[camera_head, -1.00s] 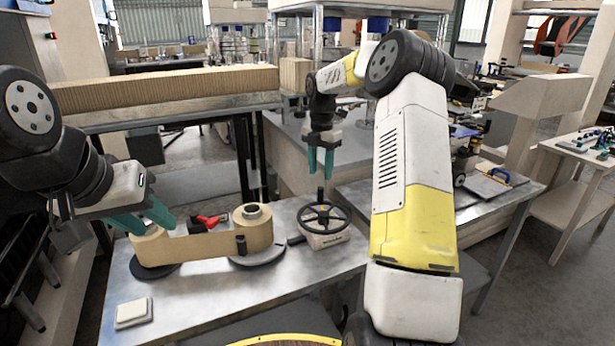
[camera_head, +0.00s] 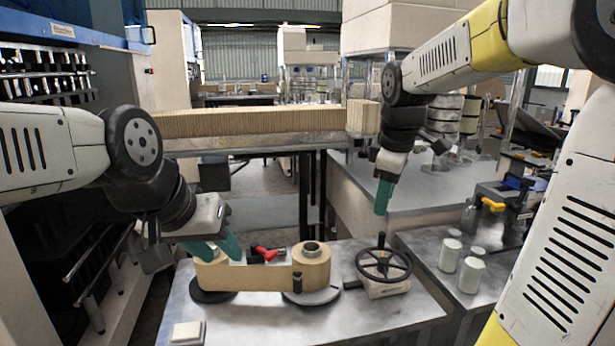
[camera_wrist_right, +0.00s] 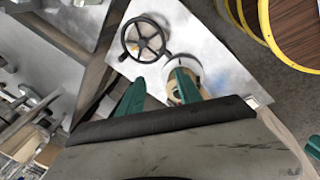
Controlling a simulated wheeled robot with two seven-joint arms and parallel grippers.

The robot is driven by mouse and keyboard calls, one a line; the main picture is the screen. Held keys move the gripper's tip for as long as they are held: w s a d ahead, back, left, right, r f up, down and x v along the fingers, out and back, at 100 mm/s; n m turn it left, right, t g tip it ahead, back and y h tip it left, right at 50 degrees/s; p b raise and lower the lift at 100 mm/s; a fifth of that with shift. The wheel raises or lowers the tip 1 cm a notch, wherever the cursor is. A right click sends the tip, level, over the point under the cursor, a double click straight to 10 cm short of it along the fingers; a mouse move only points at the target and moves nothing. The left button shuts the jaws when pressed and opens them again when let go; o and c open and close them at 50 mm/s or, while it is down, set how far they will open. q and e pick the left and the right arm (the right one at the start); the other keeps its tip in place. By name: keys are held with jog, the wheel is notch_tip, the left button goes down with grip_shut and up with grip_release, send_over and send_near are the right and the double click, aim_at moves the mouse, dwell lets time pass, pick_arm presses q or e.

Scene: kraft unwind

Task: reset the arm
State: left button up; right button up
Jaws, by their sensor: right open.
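My right gripper (camera_head: 383,198) hangs in the air above the metal bench, pointing down, clear of the handwheel and the rolls. In the right wrist view its two teal fingers (camera_wrist_right: 158,92) are apart, with nothing held between them. My left gripper (camera_head: 217,248) is low over the left end of the brown kraft paper (camera_head: 262,277). Its teal fingers show apart, but they hide the top of the left roll. I cannot tell whether they touch or hold it.
A black handwheel (camera_head: 384,264) stands right of the rolls. A red-handled tool (camera_head: 266,253) lies behind the paper. A white block (camera_head: 187,332) sits at the bench's front left. Pale cylinders (camera_head: 450,255) stand on the right bench. A ribbed beam (camera_head: 250,122) crosses behind.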

jog(key=s+a+f+m+t+y, duration=0.1)
jog(key=s+m, duration=0.5)
jog(key=s, duration=0.2)
jog(key=s+a+f+m+t+y, duration=0.1)
jog(key=s+m+t, duration=0.1)
jog(key=s+m, duration=0.4)
jog(key=s, duration=0.2)
jog(key=shift+s+a, duration=0.3)
